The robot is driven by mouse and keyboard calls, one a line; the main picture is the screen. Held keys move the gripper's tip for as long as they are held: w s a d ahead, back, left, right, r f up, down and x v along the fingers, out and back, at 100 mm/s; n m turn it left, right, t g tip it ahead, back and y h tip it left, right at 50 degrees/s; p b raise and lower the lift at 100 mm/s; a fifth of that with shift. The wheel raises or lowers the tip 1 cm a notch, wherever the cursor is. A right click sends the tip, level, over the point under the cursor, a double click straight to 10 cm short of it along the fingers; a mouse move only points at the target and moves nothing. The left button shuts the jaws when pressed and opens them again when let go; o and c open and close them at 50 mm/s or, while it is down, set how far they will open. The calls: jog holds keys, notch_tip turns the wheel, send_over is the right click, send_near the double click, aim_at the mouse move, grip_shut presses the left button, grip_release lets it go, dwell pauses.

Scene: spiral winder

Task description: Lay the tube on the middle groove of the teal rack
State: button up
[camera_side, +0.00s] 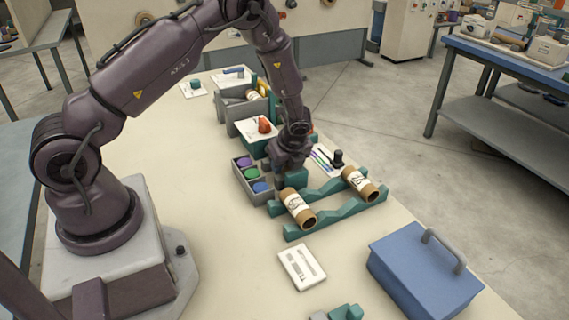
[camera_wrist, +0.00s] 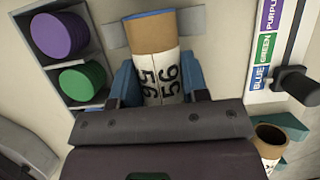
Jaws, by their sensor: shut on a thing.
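My gripper (camera_side: 297,176) is at the far-left side of the teal rack (camera_side: 345,209) in the side view. In the wrist view, my gripper (camera_wrist: 158,90) is shut on a brown tube (camera_wrist: 155,36) with a white numbered label and a blue rim at its far end. The side view hides this tube behind my gripper, so I cannot tell its height. The rack has two notched rails. A labelled tube (camera_side: 298,208) lies across its left groove and another tube (camera_side: 360,184) across its right groove. The middle groove between them is empty.
A grey bin (camera_side: 242,178) with purple, green and blue discs stands left of my gripper. A colour card with a black knob (camera_side: 337,158) lies behind the rack. A white card (camera_side: 302,267) and blue box (camera_side: 420,275) are in front. Bare table surrounds the white card.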

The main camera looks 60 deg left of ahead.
notch_tip(320, 180, up, 9)
jog(key=shift+w+d+r, duration=0.1)
jog(key=s+d+r+m+t, duration=0.1)
jog(key=d+r, duration=0.2)
jog(key=d, duration=0.3)
jog(key=s+d+r+m, duration=0.1)
jog(key=s+d+r, duration=0.1)
jog(key=d, duration=0.4)
jog(key=s+d+n+g, duration=0.1)
jog(key=s+d+n, duration=0.15)
jog(key=s, duration=0.45)
jog(key=shift+m, duration=0.25)
jog(key=w+f, duration=0.3)
jog(key=w, duration=0.1)
jog(key=w+f, duration=0.3)
jog(key=w, duration=0.1)
jog(key=w+f, duration=0.2)
jog(key=w, duration=0.3)
jog(key=shift+d+f, duration=0.15)
jog(key=shift+f, duration=0.25)
jog(key=shift+w+f, duration=0.1)
jog(key=shift+f, duration=0.1)
jog(key=f, duration=0.3)
jog(key=shift+w, duration=0.3)
jog(key=shift+f, duration=0.35)
jog(key=shift+f, duration=0.1)
jog(key=shift+f, duration=0.5)
